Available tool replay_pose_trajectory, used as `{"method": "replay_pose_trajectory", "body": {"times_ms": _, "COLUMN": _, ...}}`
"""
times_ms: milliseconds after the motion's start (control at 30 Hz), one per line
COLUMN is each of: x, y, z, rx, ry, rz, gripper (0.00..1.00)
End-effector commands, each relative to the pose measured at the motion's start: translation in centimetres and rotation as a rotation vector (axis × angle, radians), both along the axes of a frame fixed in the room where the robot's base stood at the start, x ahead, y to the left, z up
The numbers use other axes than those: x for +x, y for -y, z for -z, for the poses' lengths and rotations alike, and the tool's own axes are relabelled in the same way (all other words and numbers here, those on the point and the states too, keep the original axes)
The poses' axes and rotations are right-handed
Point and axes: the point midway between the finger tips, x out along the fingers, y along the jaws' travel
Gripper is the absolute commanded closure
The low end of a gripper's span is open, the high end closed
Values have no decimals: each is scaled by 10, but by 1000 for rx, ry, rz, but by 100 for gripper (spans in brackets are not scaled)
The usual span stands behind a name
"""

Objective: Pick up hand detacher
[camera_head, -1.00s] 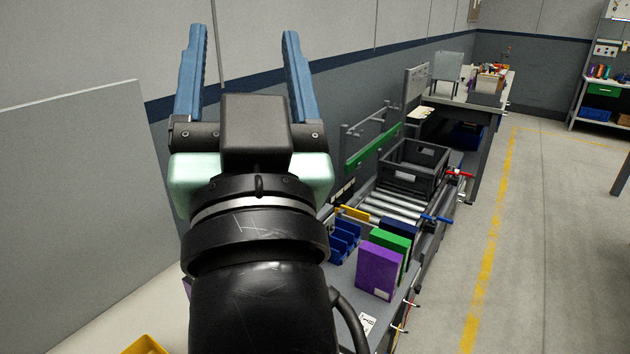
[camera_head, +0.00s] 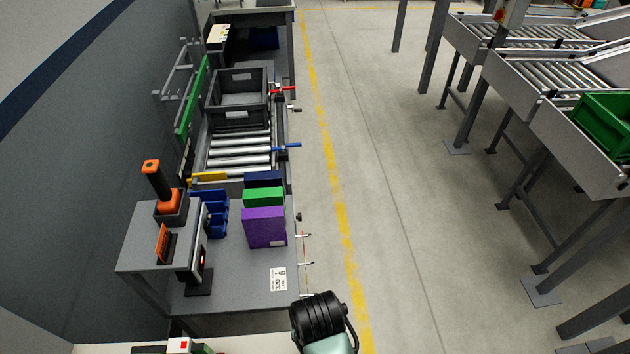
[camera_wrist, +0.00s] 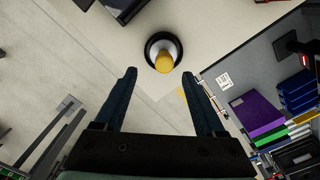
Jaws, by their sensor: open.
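My gripper (camera_wrist: 160,74) is open and empty in the wrist view, its two blue fingers apart. Beyond the fingertips, between them in the picture, is a round black-rimmed item with a white body and yellow top (camera_wrist: 163,60) on a pale surface. An orange-and-black handled tool (camera_head: 160,186) stands upright in a dark holder on a small grey stand in the head view. I cannot tell for sure which item is the hand detacher. In the head view only part of my arm shows at the bottom, without the fingers.
Purple (camera_head: 264,228), green (camera_head: 263,196) and dark blue boxes stand on the grey bench (camera_head: 235,285), beside blue bins (camera_head: 217,222). A grey crate (camera_head: 212,113) sits behind them near rollers. Clear floor with a yellow line lies to the right; conveyors stand farther right.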

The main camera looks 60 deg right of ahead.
Motion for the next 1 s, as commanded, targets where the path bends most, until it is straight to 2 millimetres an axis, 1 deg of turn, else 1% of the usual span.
{"method": "replay_pose_trajectory", "body": {"times_ms": 33, "x": 0, "y": -1, "z": 8, "rx": 2, "ry": -3, "rz": -1, "gripper": 28}}
{"method": "replay_pose_trajectory", "body": {"times_ms": 100, "x": 0, "y": 0, "z": 16, "rx": 1, "ry": -1, "rz": -2, "gripper": 28}}
{"method": "replay_pose_trajectory", "body": {"times_ms": 367, "x": 2, "y": 0, "z": 32, "rx": -1, "ry": 1, "rz": -3, "gripper": 28}}
{"method": "replay_pose_trajectory", "body": {"times_ms": 600, "x": 4, "y": 0, "z": 63, "rx": -1, "ry": 1, "rz": -3, "gripper": 28}}
{"method": "replay_pose_trajectory", "body": {"times_ms": 700, "x": 4, "y": 0, "z": 72, "rx": -2, "ry": 2, "rz": -4, "gripper": 28}}
{"method": "replay_pose_trajectory", "body": {"times_ms": 833, "x": 4, "y": 0, "z": 76, "rx": -3, "ry": 3, "rz": -4, "gripper": 28}}
{"method": "replay_pose_trajectory", "body": {"times_ms": 1000, "x": 4, "y": 0, "z": 76, "rx": -3, "ry": 4, "rz": -4, "gripper": 28}}
